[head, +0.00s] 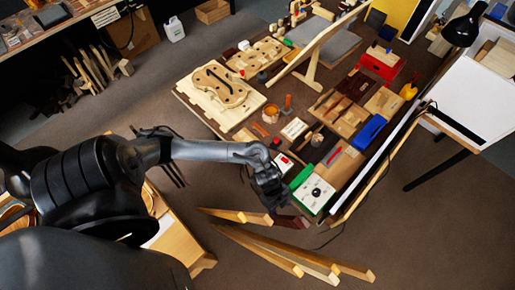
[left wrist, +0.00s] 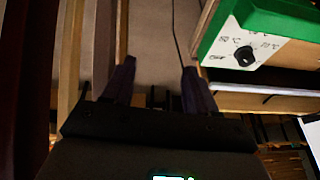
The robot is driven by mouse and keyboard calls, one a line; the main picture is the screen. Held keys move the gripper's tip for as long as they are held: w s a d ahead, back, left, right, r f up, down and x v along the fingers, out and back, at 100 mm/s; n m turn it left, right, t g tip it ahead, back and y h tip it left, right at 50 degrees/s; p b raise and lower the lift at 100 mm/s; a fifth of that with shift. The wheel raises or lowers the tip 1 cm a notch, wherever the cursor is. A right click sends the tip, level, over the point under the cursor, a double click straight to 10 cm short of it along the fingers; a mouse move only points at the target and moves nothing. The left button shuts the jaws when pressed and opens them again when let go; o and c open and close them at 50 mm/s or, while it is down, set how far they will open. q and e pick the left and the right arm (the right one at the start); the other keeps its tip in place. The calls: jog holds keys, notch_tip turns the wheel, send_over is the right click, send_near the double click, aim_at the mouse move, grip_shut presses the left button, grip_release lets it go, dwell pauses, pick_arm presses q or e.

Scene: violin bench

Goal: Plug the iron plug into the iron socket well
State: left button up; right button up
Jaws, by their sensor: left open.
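A white box with a green edge and a dark dial (head: 318,193), seemingly the iron's station, sits at the near corner of the bench. It also shows at the upper right of the left wrist view (left wrist: 262,47). I cannot make out its socket well or the iron plug. My left gripper (head: 273,203) is beside the box, on its left in the head view. In the left wrist view the two fingers (left wrist: 158,68) are apart with nothing between them. A thin dark cord (left wrist: 177,35) runs beyond the fingertips. My right gripper is not in view.
The bench holds violin plates (head: 218,88), a blue box (head: 369,132) and many small tools. Long wooden legs or strips (head: 275,250) show below the gripper. A black lamp (head: 463,27) stands at the upper right. Brown floor is open at the lower right.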

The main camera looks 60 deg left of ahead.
pick_arm(q)
jog(key=w+a+y+b, duration=0.1)
jog(key=w+a+b, duration=0.1)
jog(key=a, duration=0.7)
jog(key=w+a+f+g+y+b, duration=0.1)
jog(key=a+b, duration=0.4)
jog(key=a, duration=0.5)
jog(key=w+a+f+y+b, duration=0.1)
jog(key=w+a+b, duration=0.2)
jog(key=a, duration=0.6)
jog(key=shift+w+a+f+n+g+y+b, duration=0.15)
jog(key=shift+w+f+n+g+y+b, duration=0.05)
jog(key=shift+w+n+g+y+b, duration=0.2)
jog(key=shift+a+f, duration=0.1)
jog(key=shift+f, duration=0.1)
notch_tip(320, 180, down, 10)
jog(key=shift+r+b, duration=0.1)
jog(key=shift+b, duration=0.75)
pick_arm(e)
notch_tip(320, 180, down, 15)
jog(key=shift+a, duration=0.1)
pick_arm(q)
grip_shut()
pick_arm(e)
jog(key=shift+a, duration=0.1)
